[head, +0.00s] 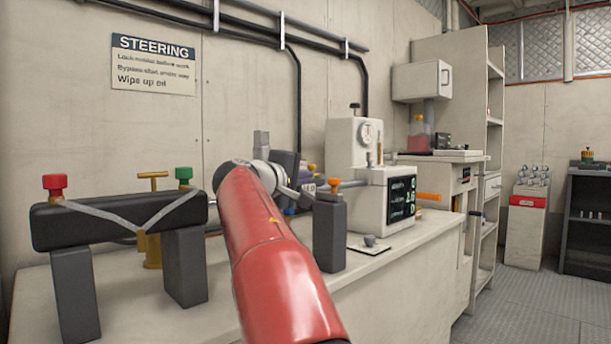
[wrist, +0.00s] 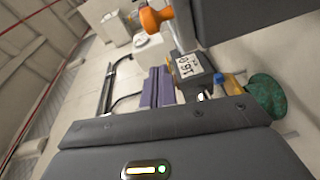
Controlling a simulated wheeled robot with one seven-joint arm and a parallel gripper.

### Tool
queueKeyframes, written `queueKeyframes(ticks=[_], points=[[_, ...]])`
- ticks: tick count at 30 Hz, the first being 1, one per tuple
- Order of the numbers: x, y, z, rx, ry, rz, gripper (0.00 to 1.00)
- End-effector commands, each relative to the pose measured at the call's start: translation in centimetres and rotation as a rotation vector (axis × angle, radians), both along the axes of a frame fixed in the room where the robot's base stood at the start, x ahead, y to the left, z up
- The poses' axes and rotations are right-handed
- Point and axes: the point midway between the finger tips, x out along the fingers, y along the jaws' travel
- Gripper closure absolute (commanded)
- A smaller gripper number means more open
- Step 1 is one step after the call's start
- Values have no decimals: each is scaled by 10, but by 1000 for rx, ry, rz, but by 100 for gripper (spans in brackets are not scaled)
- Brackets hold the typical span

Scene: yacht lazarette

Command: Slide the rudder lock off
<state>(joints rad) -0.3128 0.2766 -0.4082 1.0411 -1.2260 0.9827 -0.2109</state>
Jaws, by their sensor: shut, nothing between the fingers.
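No part is marked as the rudder lock, so I cannot tell for sure which it is. In the head view, an orange knob (head: 335,184) sits on a dark grey post (head: 329,232) with a thin rod beside it. The wrist view also shows an orange knob (wrist: 155,20) at the top. A purple block (wrist: 158,88) and a dark box with a number label (wrist: 188,66) lie beyond my gripper (wrist: 203,94), which is shut and empty. Its fingers are hard to make out. In the head view, my red arm hides much of this area.
On the bench's left stands a black bar (head: 60,228) on grey legs, with red and green knobs and a brass T-handle (head: 152,183). Floor (head: 535,290) is clear at right.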

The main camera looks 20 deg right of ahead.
Motion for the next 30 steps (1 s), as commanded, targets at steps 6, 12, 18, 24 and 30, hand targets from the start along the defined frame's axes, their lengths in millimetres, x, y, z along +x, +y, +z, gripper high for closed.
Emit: queueKeyframes(ticks=[6,12,18,24,30], points=[[-25,44,1,1,-1,7,100],[-44,73,3,1,1,5,100],[-52,84,3,0,1,3,100],[-53,85,4,0,1,2,100],[-53,85,4,0,1,2,100]])
